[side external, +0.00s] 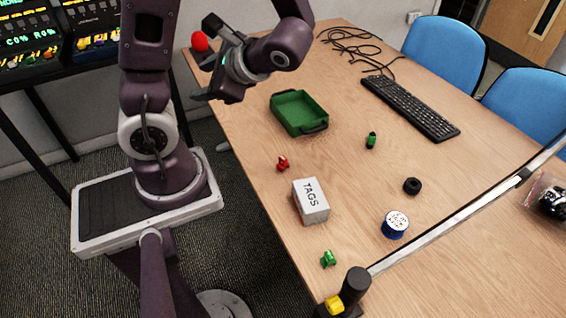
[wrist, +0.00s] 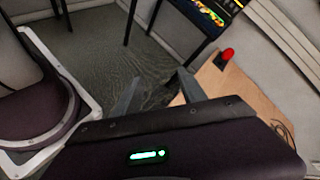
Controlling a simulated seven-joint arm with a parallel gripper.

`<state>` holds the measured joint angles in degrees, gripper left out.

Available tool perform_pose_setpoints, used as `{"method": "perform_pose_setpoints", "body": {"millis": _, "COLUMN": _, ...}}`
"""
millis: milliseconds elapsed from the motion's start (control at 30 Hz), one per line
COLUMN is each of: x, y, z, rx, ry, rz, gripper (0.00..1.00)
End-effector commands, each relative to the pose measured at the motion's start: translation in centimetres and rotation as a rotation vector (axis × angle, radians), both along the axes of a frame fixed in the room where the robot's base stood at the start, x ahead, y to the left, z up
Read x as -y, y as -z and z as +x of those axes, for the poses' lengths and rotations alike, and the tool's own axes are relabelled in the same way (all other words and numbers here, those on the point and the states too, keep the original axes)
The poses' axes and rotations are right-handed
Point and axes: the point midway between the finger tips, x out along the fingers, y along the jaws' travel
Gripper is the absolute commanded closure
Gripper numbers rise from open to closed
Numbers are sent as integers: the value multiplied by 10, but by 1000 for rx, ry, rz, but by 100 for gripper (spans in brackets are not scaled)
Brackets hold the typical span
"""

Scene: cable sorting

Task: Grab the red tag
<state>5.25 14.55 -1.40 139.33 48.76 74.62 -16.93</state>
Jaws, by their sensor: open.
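The red tag (side external: 283,163) is a small red piece on the wooden table in the side external view, between the green tray and the white box. My gripper (side external: 203,75) is raised up and to the left, near the table's far left edge, well apart from the red tag. In the wrist view my gripper's two fingers (wrist: 156,92) stand apart with nothing between them. The red tag is not visible in the wrist view.
A green tray (side external: 299,128), a white "TAGS" box (side external: 318,214), green tags (side external: 371,141), a black ring (side external: 412,186), a blue spool (side external: 395,231) and a keyboard (side external: 408,107) lie on the table. A red knob (side external: 200,41) stands at the edge. A rail (side external: 440,226) crosses the right.

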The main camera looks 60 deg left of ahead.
Motion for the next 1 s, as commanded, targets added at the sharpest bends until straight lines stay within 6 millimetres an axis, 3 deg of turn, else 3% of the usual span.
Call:
{"method": "perform_pose_setpoints", "body": {"millis": 100, "x": -40, "y": 4, "z": 41, "rx": -277, "ry": 231, "rz": 250, "gripper": 51}}
{"method": "perform_pose_setpoints", "body": {"millis": 167, "x": -53, "y": 13, "z": 71, "rx": -385, "ry": 378, "rz": 357, "gripper": 51}}
{"method": "perform_pose_setpoints", "body": {"millis": 233, "x": -60, "y": 36, "z": 108, "rx": -491, "ry": 570, "rz": 456, "gripper": 51}}
{"method": "perform_pose_setpoints", "body": {"millis": 300, "x": -58, "y": 72, "z": 142, "rx": -573, "ry": 782, "rz": 518, "gripper": 51}}
{"method": "perform_pose_setpoints", "body": {"millis": 367, "x": -51, "y": 113, "z": 164, "rx": -623, "ry": 971, "rz": 542, "gripper": 51}}
{"method": "perform_pose_setpoints", "body": {"millis": 400, "x": -44, "y": 144, "z": 173, "rx": -645, "ry": 1096, "rz": 540, "gripper": 51}}
{"method": "perform_pose_setpoints", "body": {"millis": 500, "x": -24, "y": 219, "z": 176, "rx": -662, "ry": 1366, "rz": 484, "gripper": 51}}
{"method": "perform_pose_setpoints", "body": {"millis": 633, "x": -4, "y": 284, "z": 158, "rx": -644, "ry": 1574, "rz": 383, "gripper": 51}}
{"method": "perform_pose_setpoints", "body": {"millis": 767, "x": 3, "y": 307, "z": 149, "rx": -626, "ry": 1641, "rz": 335, "gripper": 51}}
{"method": "perform_pose_setpoints", "body": {"millis": 1000, "x": -16, "y": 320, "z": 175, "rx": -624, "ry": 1641, "rz": 335, "gripper": 51}}
